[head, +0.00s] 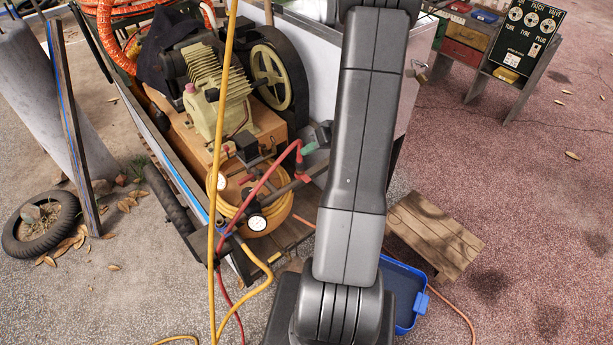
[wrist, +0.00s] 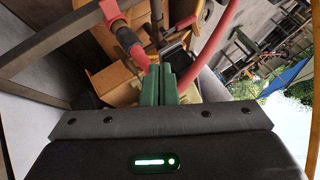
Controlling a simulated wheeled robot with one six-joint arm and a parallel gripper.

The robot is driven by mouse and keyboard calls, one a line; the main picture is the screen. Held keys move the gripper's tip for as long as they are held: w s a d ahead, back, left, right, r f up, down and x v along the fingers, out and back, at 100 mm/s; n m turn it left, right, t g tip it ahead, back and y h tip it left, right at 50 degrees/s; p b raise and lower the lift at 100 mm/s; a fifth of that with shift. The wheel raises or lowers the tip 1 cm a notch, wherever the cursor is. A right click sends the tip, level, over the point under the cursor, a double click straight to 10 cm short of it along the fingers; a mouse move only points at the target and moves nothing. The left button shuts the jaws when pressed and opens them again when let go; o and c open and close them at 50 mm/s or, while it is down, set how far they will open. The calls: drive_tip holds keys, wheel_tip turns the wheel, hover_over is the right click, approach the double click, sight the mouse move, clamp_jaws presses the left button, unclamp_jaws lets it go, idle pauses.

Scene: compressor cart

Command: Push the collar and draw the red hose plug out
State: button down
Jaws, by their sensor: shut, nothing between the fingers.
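The red hose (head: 262,185) rises from the lower left of the cart and bends over near my gripper in the head view. In the wrist view a red hose length (wrist: 110,12) enters a dark coupling (wrist: 127,38), with a red part (wrist: 138,60) below it. Another red hose curve (wrist: 212,45) passes right of the fingers. I cannot tell the collar from the plug there. My gripper (head: 308,149) has green fingers (wrist: 159,86), shut and empty, beside the hose's bend. The red part's lower end lies close to the fingers; contact is unclear.
The compressor (head: 218,95) with its flywheel stands behind. A yellow hose (head: 221,150) hangs in front. A blue tray (head: 414,300) and wooden step (head: 437,236) are at right.

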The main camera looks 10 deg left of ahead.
drive_tip(key=shift+f, duration=0.1)
drive_tip(key=b, duration=0.2)
hover_over(310, 179)
wheel_tip(310, 179, down, 7)
drive_tip(key=shift+f, duration=0.1)
drive_tip(key=shift+f+b, duration=0.75)
drive_tip(key=shift+b, duration=0.3)
drive_tip(key=shift+f+b, duration=0.9)
drive_tip(key=shift+b, duration=0.9)
idle(1.7)
drive_tip(key=shift+r, duration=0.95)
drive_tip(key=shift+r+p, duration=0.8)
drive_tip(key=shift+r, duration=1.75)
